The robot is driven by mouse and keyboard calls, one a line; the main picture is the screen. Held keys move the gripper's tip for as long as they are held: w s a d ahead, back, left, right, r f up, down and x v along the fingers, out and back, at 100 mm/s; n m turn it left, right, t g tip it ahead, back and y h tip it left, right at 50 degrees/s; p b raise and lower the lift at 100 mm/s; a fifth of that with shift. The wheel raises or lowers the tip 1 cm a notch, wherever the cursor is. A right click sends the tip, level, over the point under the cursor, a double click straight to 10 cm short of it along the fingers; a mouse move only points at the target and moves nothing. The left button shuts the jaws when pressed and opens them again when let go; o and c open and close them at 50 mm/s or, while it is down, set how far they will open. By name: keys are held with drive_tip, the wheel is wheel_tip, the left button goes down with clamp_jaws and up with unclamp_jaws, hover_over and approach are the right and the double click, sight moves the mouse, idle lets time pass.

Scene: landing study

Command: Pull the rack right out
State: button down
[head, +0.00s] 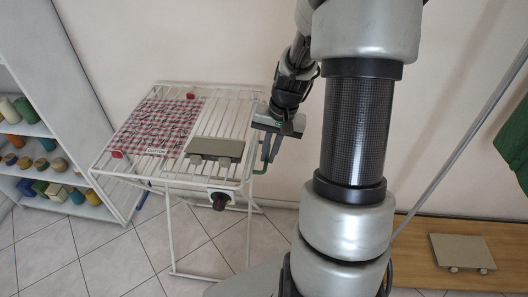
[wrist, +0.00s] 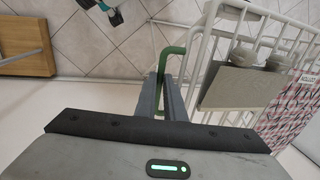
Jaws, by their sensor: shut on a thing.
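A white wire rack (head: 228,117) stands on thin legs against the wall, with a green bar handle (head: 257,170) on its right side. In the wrist view the green handle (wrist: 166,50) is bent and runs between the fingers of my gripper (wrist: 165,82). My gripper (head: 271,145) is shut on this handle at the rack's right edge. The fingers hide part of the handle. The white rack rails (wrist: 206,50) also show just right of the fingers in the wrist view.
A red checked cloth (head: 158,122) and a grey-brown block (head: 215,148) lie on the rack. A dark knob (head: 220,201) is at its front. Shelves (head: 85,206) with coloured items stand left. A wooden bench (head: 420,254) bearing a flat board (head: 462,250) stands right. Tiled floor is open in front.

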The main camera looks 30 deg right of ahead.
drive_tip(key=s+d, duration=0.5)
drive_tip(key=d, duration=0.3)
drive_tip(key=s+d, duration=0.6)
drive_tip(key=d, duration=0.2)
drive_tip(key=shift+d, duration=0.3)
drive_tip(key=c, duration=2.1)
unclamp_jaws()
drive_tip(key=d+r+p, duration=0.1)
drive_tip(key=r, duration=0.4)
drive_tip(key=s+d+r+p, duration=0.1)
drive_tip(key=r, duration=0.5)
drive_tip(key=s+r+p, duration=0.1)
drive_tip(key=r, duration=0.5)
drive_tip(key=shift+d+r, duration=0.1)
drive_tip(key=shift+d, duration=0.3)
